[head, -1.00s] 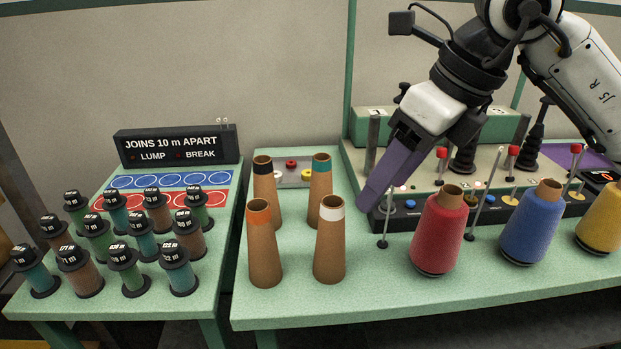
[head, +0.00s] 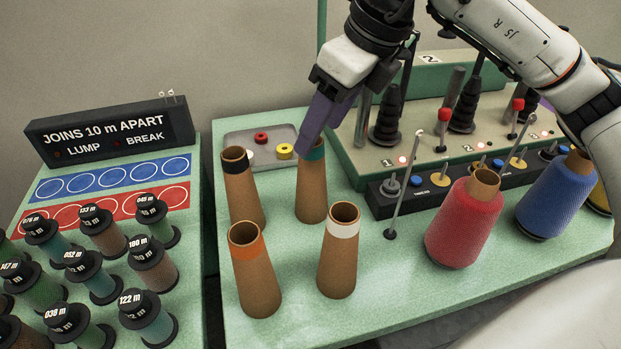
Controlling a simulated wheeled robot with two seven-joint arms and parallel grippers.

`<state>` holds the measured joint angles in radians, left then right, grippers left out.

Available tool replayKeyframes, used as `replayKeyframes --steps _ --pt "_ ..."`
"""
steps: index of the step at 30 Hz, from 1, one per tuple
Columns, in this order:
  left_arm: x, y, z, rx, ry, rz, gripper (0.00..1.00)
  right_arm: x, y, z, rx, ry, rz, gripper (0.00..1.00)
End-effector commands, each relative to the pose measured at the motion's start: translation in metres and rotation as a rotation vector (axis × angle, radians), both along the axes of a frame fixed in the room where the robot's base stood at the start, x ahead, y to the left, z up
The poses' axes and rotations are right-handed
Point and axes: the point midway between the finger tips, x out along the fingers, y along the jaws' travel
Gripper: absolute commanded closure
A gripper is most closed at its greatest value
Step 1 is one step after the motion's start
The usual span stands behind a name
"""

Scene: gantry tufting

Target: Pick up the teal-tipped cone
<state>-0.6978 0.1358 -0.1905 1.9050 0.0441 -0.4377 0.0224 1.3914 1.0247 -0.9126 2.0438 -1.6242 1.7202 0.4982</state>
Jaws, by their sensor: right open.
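The teal-tipped cone (head: 311,190) stands upright on the green table, at the back right of a group of brown cones. Its teal band shows only in part behind my gripper. My right gripper (head: 310,143) has purple fingers pointing down at the top of this cone. It is open; whether the fingers touch the rim or straddle it cannot be told from this angle. My left gripper is not in view.
A black-tipped cone (head: 241,188), an orange-tipped cone (head: 254,275) and a white-tipped cone (head: 339,255) stand close by. A grey tray (head: 235,138) lies behind. A red yarn cone (head: 464,225) and a thin rod (head: 402,195) stand to the right.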

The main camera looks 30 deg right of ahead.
Motion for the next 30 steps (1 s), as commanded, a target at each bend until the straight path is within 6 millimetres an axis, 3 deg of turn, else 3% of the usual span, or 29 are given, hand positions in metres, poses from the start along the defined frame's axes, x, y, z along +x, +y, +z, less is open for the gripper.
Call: replayKeyframes --steps 9,19,27,30 --pt "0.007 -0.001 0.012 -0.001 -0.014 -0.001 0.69 0.013 0.009 -0.04 -0.001 0.004 0.0 0.43" --pt "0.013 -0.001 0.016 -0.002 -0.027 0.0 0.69 0.016 0.011 -0.047 0.0 0.001 0.0 0.45" --pt "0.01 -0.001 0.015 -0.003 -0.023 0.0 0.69 0.016 0.011 -0.046 0.0 0.001 0.0 0.91" --pt "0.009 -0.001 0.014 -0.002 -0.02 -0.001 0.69 0.016 0.011 -0.046 0.0 0.0 0.0 0.95"
